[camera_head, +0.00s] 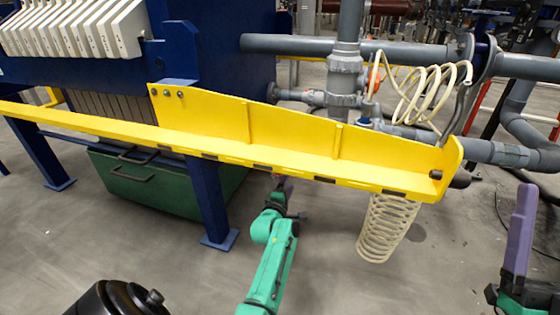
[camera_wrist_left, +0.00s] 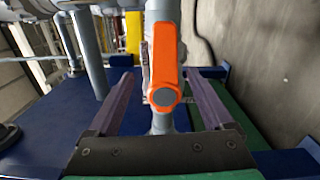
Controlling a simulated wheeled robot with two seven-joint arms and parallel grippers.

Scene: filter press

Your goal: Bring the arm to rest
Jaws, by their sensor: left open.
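My left arm (camera_head: 272,260), with green links, comes up from the bottom middle of the head view. Its left gripper (camera_head: 284,186) is at the lower edge of the yellow rail, which partly hides it. In the left wrist view the left gripper (camera_wrist_left: 160,82) shows two purple fingers wide apart. An orange valve handle (camera_wrist_left: 165,50) on a grey pipe appears between them, with a visible gap on both sides. Whether it lies between the fingers or beyond them, I cannot tell. My right gripper (camera_head: 521,230) shows a purple finger at the right edge; its opening is unclear.
The yellow rail (camera_head: 290,150) crosses the head view above my left arm. A blue leg (camera_head: 210,205) and a green bin (camera_head: 150,185) stand left of it. Grey pipes (camera_head: 345,75) and a coiled cream hose (camera_head: 385,228) are to the right. Open floor lies between the arms.

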